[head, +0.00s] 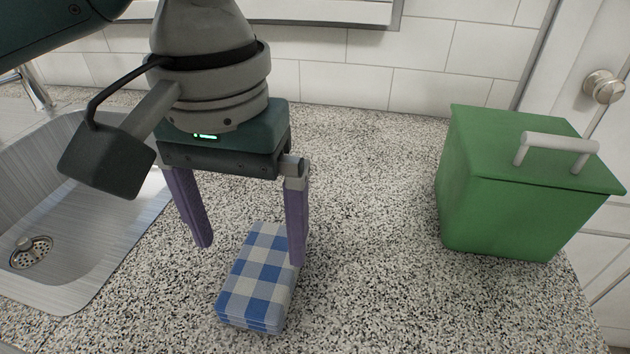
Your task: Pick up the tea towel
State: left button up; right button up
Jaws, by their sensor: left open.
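The tea towel (258,284) is a folded block in blue and white checks. It lies on the speckled counter, below the middle of the head view and left of centre. My left gripper (251,253) points down over its far end, with its two purple fingers spread apart. The right finger overlaps the towel's right edge in the picture and hides a little of it. The left finger is to the left of the towel's far end. Nothing is held between the fingers. I cannot tell whether a finger touches the towel. My right gripper is not in view.
A steel sink (95,240) with a drain is set in the counter at the left. A green lidded bin (515,205) with a pale handle stands at the right. The speckled counter (370,240) between towel and bin is clear. A tiled wall (345,85) closes the back.

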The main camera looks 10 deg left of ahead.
pick_arm(q)
jog(key=f, duration=0.5)
jog(key=f+b, duration=0.1)
jog(key=f, duration=0.1)
jog(key=shift+s+f, duration=0.15)
jog(key=shift+s, duration=0.1)
jog(key=shift+d, duration=0.1)
jog(key=c, duration=1.3)
notch_tip(320, 180, up, 20)
jog(key=p, duration=0.5)
notch_tip(320, 180, up, 14)
jog(key=p, duration=0.5)
send_over(257, 281)
jog(key=a, duration=0.7)
jog(key=s+r+p, duration=0.2)
jog(key=r+p, duration=0.9)
jog(key=p, duration=0.1)
jog(key=s+r+p, duration=0.2)
jog(key=r+p, duration=0.9)
jog(key=p, duration=0.1)
jog(key=s+r+p, duration=0.2)
jog(key=r+p, duration=0.9)
jog(key=p, duration=0.2)
jog(key=shift+s+d+r, duration=0.1)
jog(key=shift+d+r, duration=0.05)
jog(key=shift+r, duration=0.25)
